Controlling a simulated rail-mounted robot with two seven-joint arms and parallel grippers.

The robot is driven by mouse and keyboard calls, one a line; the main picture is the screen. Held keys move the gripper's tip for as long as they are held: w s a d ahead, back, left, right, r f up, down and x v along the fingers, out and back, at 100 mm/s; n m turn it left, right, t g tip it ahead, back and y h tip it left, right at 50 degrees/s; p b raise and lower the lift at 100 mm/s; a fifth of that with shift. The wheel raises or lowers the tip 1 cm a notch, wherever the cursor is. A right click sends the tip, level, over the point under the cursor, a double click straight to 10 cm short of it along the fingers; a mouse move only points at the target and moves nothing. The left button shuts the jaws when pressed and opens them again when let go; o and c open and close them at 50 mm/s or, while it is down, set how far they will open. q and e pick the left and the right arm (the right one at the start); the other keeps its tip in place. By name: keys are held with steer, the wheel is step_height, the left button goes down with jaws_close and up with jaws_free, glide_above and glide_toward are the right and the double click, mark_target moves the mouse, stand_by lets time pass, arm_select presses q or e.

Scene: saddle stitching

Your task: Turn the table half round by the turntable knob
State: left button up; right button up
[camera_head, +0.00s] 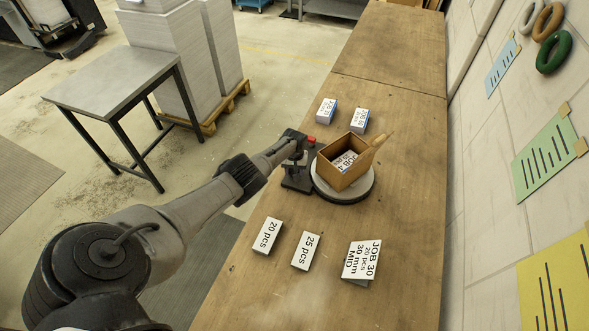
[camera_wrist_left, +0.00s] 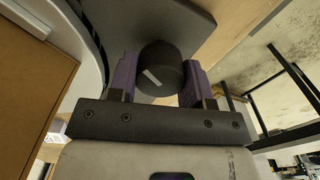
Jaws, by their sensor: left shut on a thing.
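The dark round turntable knob (camera_wrist_left: 165,62), with a white mark on its face, shows in the left wrist view between my two purple finger pads. My left gripper (camera_wrist_left: 160,82) is shut on it, one pad on each side. In the head view my left gripper (camera_head: 297,150) is at the dark turntable base (camera_head: 297,180), and it hides the knob there. The round turntable (camera_head: 345,196) lies just right of the base. An open brown box (camera_head: 335,179) stands on it, with a job card (camera_head: 343,161) inside. My right gripper is not in view.
A red button (camera_head: 311,140) sits beside the gripper. Two small labelled blocks (camera_head: 326,111) (camera_head: 360,120) lie behind the turntable. Cards marked 20 pcs (camera_head: 267,236), 25 pcs (camera_head: 306,251) and JOB 30 (camera_head: 361,260) are in front. The far wooden bench (camera_head: 390,60) is clear.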

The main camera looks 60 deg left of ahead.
arm_select(q)
steer(key=n, duration=0.5)
steer(key=shift+r, duration=0.1)
steer(key=shift+n, duration=0.4)
stand_by(0.3)
steer(key=o, duration=0.9)
steer(key=shift+p, duration=0.35)
steer(key=shift+r+p, duration=5.05)
steer(key=shift+r, duration=1.8)
